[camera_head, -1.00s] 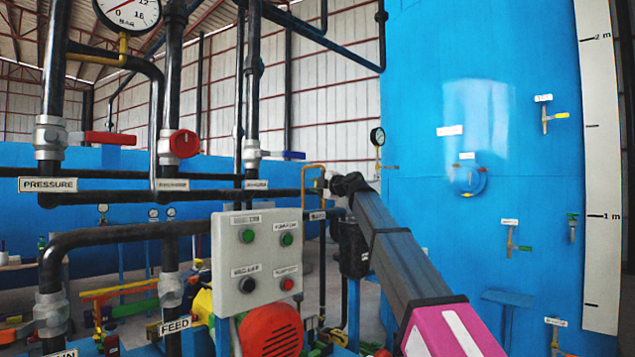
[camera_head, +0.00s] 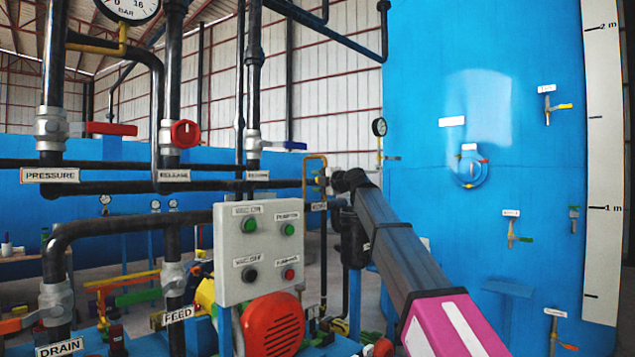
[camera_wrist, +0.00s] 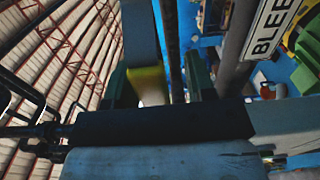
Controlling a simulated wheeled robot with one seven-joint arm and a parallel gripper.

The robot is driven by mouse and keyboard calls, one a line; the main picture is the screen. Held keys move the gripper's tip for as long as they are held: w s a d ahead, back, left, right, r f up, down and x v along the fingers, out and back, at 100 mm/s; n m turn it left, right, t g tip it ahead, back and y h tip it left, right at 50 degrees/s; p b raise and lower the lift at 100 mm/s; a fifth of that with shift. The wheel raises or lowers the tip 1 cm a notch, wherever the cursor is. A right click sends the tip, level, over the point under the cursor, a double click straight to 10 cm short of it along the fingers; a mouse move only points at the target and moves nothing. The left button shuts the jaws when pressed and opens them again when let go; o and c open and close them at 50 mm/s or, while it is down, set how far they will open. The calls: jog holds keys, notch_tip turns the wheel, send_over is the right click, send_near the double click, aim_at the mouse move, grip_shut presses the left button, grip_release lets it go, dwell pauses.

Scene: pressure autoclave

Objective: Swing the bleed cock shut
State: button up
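A white label reading "BLEE", cut off at the picture's edge, shows in the wrist view (camera_wrist: 270,28). A yellow piece (camera_wrist: 148,84), possibly the bleed cock's lever, lies between the fingers of my gripper (camera_wrist: 160,80). The dark green fingers stand apart, with a visible gap on the yellow piece's right. I cannot tell if the left finger touches it. In the head view my gripper (camera_head: 328,184) is beside a yellow bent pipe (camera_head: 314,160), right of the control box. The cock's body and my fingertips are too small or hidden there.
A grey control box (camera_head: 268,250) with several buttons and a red-orange motor cover (camera_head: 272,322) stand left of my arm. Black pipes with valves (camera_head: 60,130) fill the left. A large blue tank (camera_head: 450,90) with small cocks stands at right.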

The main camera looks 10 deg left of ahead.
jog(key=shift+r, duration=0.1)
jog(key=v, duration=1.1)
dwell(0.4)
jog(key=d+f+m+g+h, duration=0.1)
jog(key=d+f+m+h, duration=0.35)
jog(key=f, duration=1.05)
jog(key=s+d+f+m+g+h, duration=0.1)
jog(key=d+f+m, duration=0.55)
jog(key=f, duration=0.75)
jog(key=d+f+m+g+h, duration=0.1)
jog(key=d+f+m+h, duration=0.4)
jog(key=f, duration=1)
jog(key=s+d+f+m+g+h, duration=0.1)
jog(key=s+d+f+m+g, duration=0.1)
jog(key=s+d+f+m, duration=0.2)
jog(key=s+d+f+m+g+h, duration=0.2)
jog(key=s+d+f+m, duration=0.3)
jog(key=s+d+f, duration=0.4)
jog(key=s+d+f+m+g+h, duration=0.2)
jog(key=s+d+f+m, duration=0.3)
jog(key=f, duration=1.1)
jog(key=s+d, duration=0.2)
jog(key=s, duration=0.2)
jog(key=shift+s+d+f, duration=0.25)
jog(key=shift+s+d, duration=0.15)
